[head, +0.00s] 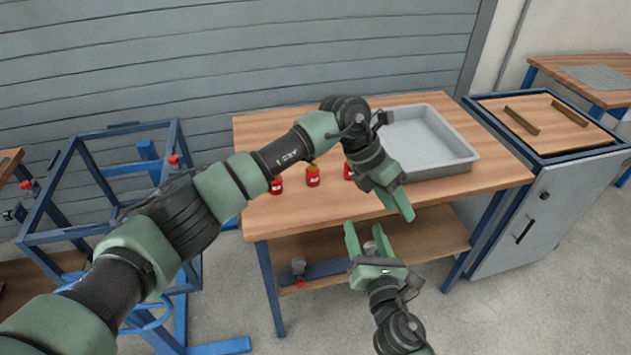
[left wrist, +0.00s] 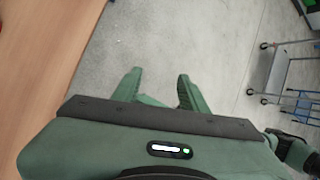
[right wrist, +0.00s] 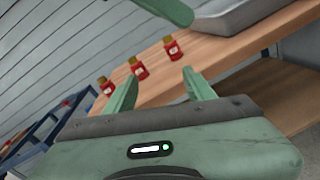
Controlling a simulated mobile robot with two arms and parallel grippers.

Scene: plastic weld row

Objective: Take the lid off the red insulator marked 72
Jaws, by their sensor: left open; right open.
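Three small red insulators stand in a row on the wooden bench: the left one (head: 276,185), the middle one (head: 313,177) and the right one (head: 348,171), partly hidden by my left arm. In the right wrist view they show as red bodies with yellow-brown lids (right wrist: 138,68). Their pale labels are too small to read, so I cannot tell which is 72. My left gripper (head: 401,200) is open and empty above the bench's front edge, right of the insulators. My right gripper (head: 367,236) is open and empty in front of the bench, lower down.
A grey tray (head: 452,166) sits on the bench right of the insulators. The wooden bench (head: 290,219) has a lower shelf (head: 435,233) with small parts. A cabinet (head: 545,205) stands at the right, a blue frame (head: 60,238) at the left. The bench front near the insulators is clear.

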